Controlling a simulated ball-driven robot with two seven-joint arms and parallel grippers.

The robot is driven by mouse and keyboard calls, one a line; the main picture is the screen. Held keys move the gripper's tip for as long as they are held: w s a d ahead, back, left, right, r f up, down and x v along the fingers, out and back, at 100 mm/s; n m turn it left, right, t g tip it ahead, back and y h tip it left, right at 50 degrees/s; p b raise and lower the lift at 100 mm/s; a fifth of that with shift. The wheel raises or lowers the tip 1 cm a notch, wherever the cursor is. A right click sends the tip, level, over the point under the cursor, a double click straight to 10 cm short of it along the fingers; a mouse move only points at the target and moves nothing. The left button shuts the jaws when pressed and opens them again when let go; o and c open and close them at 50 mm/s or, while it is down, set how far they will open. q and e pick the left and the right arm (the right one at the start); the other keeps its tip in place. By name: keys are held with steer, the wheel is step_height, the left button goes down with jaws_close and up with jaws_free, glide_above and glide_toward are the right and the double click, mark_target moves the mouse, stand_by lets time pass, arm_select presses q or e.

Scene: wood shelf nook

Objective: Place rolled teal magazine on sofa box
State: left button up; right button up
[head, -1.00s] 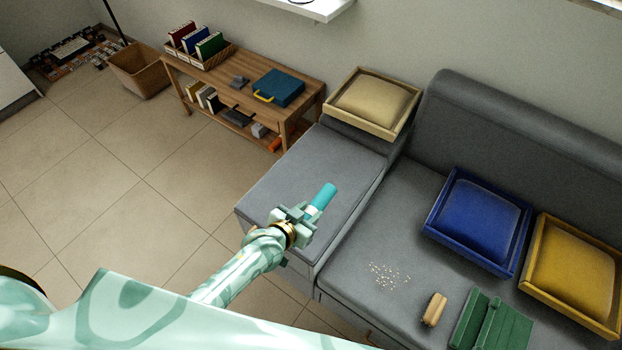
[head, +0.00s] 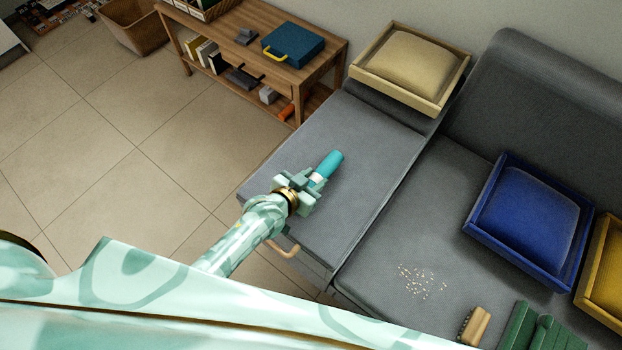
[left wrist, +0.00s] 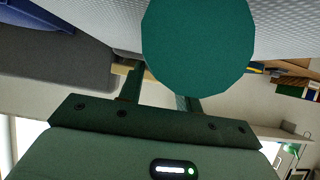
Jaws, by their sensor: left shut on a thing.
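The rolled teal magazine (head: 331,163) is a short teal cylinder with a pale band. My left gripper (head: 315,179) is shut on it near its lower end, and the free end points up and to the right. In the left wrist view the magazine (left wrist: 198,42) shows as a large round teal end between the fingers. The sofa box (head: 365,133) is the grey padded block at the sofa's left end, with a tan handle (head: 283,249) on its front. The magazine appears over its top; I cannot tell whether they touch. My right gripper is out of view.
A cream cushion in a wooden tray (head: 410,65) sits behind the box. A blue cushion tray (head: 530,215), crumbs (head: 421,281), a brush (head: 474,326) and a green item (head: 540,330) lie on the sofa. A wooden shelf (head: 330,52) holds a teal case (head: 293,45). The box top is otherwise clear.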

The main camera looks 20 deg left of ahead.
arm_select(q)
steer(key=shift+s+f+b, duration=0.1)
steer(key=shift+f+b, duration=0.25)
steer(key=shift+f, duration=0.55)
steer(key=shift+r, duration=0.3)
steer(key=shift+f, duration=0.1)
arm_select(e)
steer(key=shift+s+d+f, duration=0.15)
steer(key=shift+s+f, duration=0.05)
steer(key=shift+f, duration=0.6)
arm_select(q)
steer(key=o, duration=1)
steer(key=shift+o, duration=0.2)
